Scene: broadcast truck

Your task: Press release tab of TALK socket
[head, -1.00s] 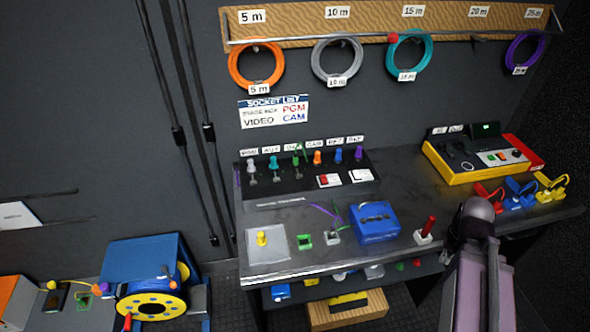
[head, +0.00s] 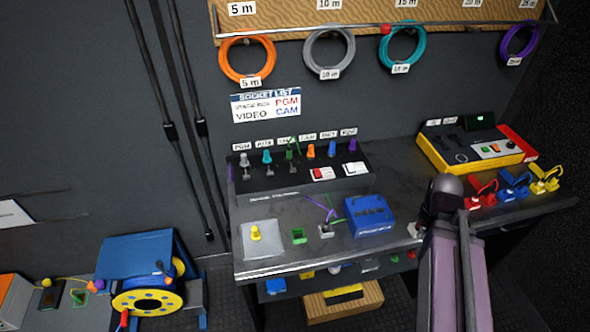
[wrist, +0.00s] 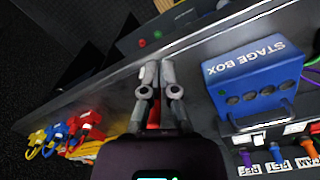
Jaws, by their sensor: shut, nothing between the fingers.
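The socket panel (head: 300,178) stands at the back of the bench in the head view. It carries a row of coloured plugs under white labels, with small levers below some. The labels are too small for me to pick out TALK surely; a green plug (head: 289,149) sits third from the left. In the wrist view the panel's near end shows at the lower right, with labels REF and RET. My gripper (wrist: 159,70) is shut and empty over the front of the bench, away from the panel.
A blue stage box (head: 371,216) stands on the bench between my gripper and the panel. Small green (head: 299,236) and grey (head: 326,231) sockets and a plate with a yellow knob (head: 256,233) lie left of it. Red, blue and yellow clamps (head: 514,184) line the right edge.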

